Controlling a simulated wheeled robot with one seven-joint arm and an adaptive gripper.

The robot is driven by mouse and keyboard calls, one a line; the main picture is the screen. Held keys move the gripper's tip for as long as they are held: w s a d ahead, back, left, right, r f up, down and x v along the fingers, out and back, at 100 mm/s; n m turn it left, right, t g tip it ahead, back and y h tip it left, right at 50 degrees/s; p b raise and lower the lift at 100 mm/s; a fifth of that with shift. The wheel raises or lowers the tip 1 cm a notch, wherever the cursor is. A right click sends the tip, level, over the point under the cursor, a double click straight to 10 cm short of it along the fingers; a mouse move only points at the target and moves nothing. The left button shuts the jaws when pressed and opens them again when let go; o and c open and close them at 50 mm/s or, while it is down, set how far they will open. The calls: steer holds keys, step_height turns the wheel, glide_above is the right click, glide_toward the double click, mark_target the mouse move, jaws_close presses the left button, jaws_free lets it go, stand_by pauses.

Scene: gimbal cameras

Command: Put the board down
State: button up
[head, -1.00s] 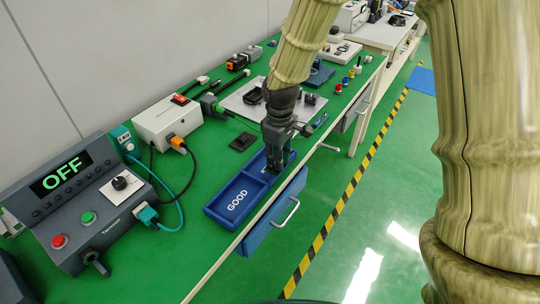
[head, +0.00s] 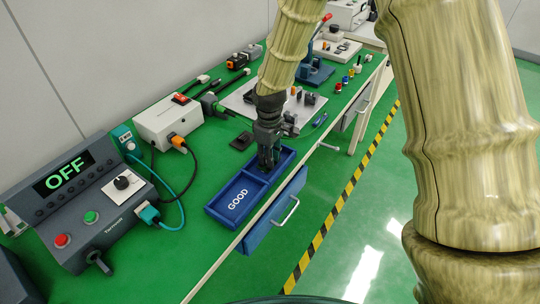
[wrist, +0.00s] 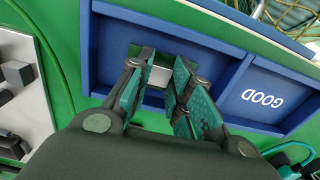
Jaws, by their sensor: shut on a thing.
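My gripper (head: 268,166) is over the far compartment of the blue tray (head: 212,212), beside the compartment marked GOOD. In the wrist view its teal-padded fingers (wrist: 161,70) point down into that compartment. They are shut on a small piece with a pale grey face, the board (wrist: 160,77), which shows between the fingers. Most of the board is hidden by the fingers, and I cannot tell whether it touches the tray floor. In the head view the board is hidden by my gripper.
The GOOD compartment (head: 237,199) looks empty. A blue drawer (head: 262,229) stands open below the tray. A pale plate with dark parts (head: 236,101) lies behind my gripper. A control box reading OFF (head: 85,205) stands at the left.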

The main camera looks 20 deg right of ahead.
steer(key=shift+f, duration=0.1)
steer(key=o, duration=0.9)
steer(key=shift+c, duration=0.2)
step_height(320, 180, up, 12)
stand_by(0.4)
